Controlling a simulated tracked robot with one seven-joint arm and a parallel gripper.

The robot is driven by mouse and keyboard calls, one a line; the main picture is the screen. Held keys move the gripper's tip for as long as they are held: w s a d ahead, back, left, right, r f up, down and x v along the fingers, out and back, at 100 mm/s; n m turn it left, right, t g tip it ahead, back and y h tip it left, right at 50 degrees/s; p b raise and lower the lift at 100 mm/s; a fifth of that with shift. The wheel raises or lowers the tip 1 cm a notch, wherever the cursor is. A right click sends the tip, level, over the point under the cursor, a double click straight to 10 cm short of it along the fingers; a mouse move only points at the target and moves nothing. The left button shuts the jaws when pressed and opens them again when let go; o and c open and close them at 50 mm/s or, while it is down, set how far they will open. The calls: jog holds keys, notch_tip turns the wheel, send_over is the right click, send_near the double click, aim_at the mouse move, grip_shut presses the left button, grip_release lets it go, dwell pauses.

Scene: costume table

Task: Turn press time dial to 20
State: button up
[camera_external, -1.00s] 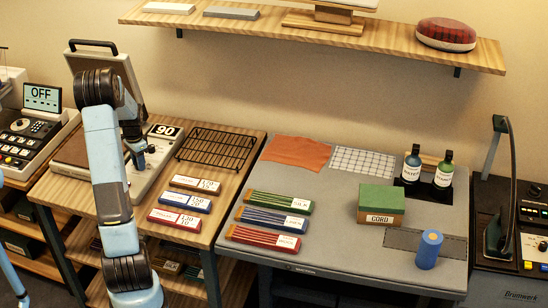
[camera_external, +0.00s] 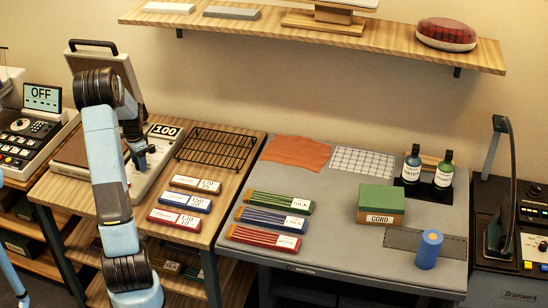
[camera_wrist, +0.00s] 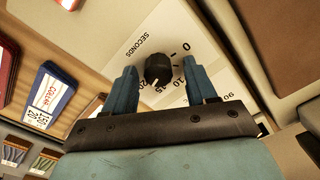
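The press time dial (camera_wrist: 158,68) is a round black knob on a white plate marked SECONDS, with a scale from 0 to 20. Its white pointer mark faces the lower end of the scale, by the 15 and 20; the exact reading is unclear. My gripper (camera_wrist: 160,78) is open in the wrist view, one blue finger on each side of the knob, with visible gaps. In the external view my gripper (camera_external: 146,156) is down at the press (camera_external: 140,184) control panel and hides the dial. The press display (camera_external: 164,131) reads 100.
The press's raised lid (camera_external: 112,80) stands behind my arm. A black wire rack (camera_external: 216,149) and several labelled packets (camera_external: 184,202) lie to the right of the press. A machine (camera_external: 36,125) with a screen reading OFF stands to the left.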

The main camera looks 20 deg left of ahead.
notch_tip(320, 180, up, 14)
jog(key=shift+f, duration=0.15)
dwell(0.7)
jog(key=shift+s+d, duration=0.1)
jog(key=s+d+r+n+t, duration=0.1)
jog(key=s+d+r+n, duration=0.1)
jog(key=s+d+r, duration=0.4)
jog(key=s+d+r+n+t, duration=0.1)
jog(key=s+d+r, duration=0.35)
jog(key=d, duration=0.35)
jog(key=s+d+n+t, duration=0.1)
jog(key=s+d+n, duration=0.1)
jog(key=s+d, duration=0.3)
jog(key=s+d+n+t, duration=0.1)
jog(key=s+d, duration=0.3)
jog(key=s, duration=0.9)
jog(key=shift+d+n+t, duration=0.35)
jog(key=shift+n+t, duration=0.05)
jog(key=shift+t, duration=0.3)
